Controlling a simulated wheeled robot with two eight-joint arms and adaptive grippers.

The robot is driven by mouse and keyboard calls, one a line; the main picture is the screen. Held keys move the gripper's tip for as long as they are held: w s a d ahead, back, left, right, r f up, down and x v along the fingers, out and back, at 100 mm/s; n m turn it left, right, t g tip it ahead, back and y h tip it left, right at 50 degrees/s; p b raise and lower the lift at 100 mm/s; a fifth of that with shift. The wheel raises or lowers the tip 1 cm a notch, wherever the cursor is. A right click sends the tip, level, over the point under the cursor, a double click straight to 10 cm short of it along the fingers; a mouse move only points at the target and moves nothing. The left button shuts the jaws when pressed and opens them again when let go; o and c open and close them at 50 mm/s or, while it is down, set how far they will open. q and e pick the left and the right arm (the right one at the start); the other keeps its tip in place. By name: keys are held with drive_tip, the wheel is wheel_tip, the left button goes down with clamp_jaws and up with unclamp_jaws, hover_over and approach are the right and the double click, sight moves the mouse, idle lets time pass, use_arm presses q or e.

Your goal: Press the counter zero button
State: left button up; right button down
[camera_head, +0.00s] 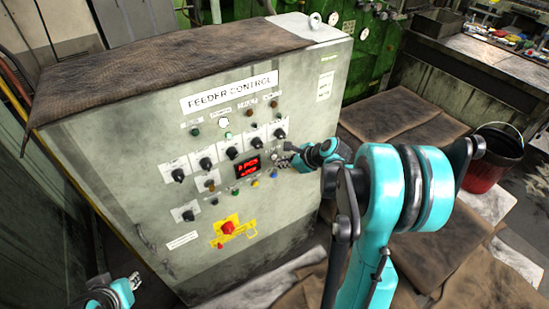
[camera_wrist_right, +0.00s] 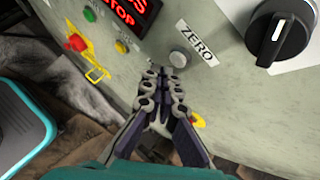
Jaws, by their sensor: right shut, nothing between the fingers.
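The zero button (camera_wrist_right: 178,58) is a small pale round button beside the "ZERO" label (camera_wrist_right: 197,43) in the right wrist view. The counter display (camera_head: 247,167) glows red on the feeder control cabinet; it also shows at the top of the wrist view (camera_wrist_right: 128,12). My right gripper (camera_head: 284,162) is at the panel, right of the display. In the wrist view its shut, empty fingertips (camera_wrist_right: 160,72) are just below and left of the button. I cannot tell whether they touch the panel. My left gripper (camera_head: 133,281) is low at the left, away from the panel; its jaws are unclear.
The feeder control cabinet (camera_head: 120,140) carries several black knobs (camera_head: 232,153) close around the display. A red emergency stop (camera_head: 227,228) on a yellow plate sits lower down. A dark red bucket (camera_head: 487,165) stands at the right. A brown cloth (camera_head: 160,65) covers the cabinet top.

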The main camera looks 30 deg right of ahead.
drive_tip(key=s, duration=0.5)
drive_tip(key=shift+d, duration=0.2)
idle(0.7)
drive_tip(key=s+a+r+n+h, duration=0.1)
drive_tip(key=s+a+r+n, duration=0.1)
drive_tip(key=s+a+n, duration=0.6)
drive_tip(key=s+a+r+n+g+h+b, duration=0.1)
drive_tip(key=s+a+n, duration=0.7)
drive_tip(key=n, duration=1.1)
drive_tip(key=shift+s+r+n+h, duration=0.3)
drive_tip(key=shift+s+r+h, duration=0.1)
drive_tip(key=shift+r+h, duration=0.55)
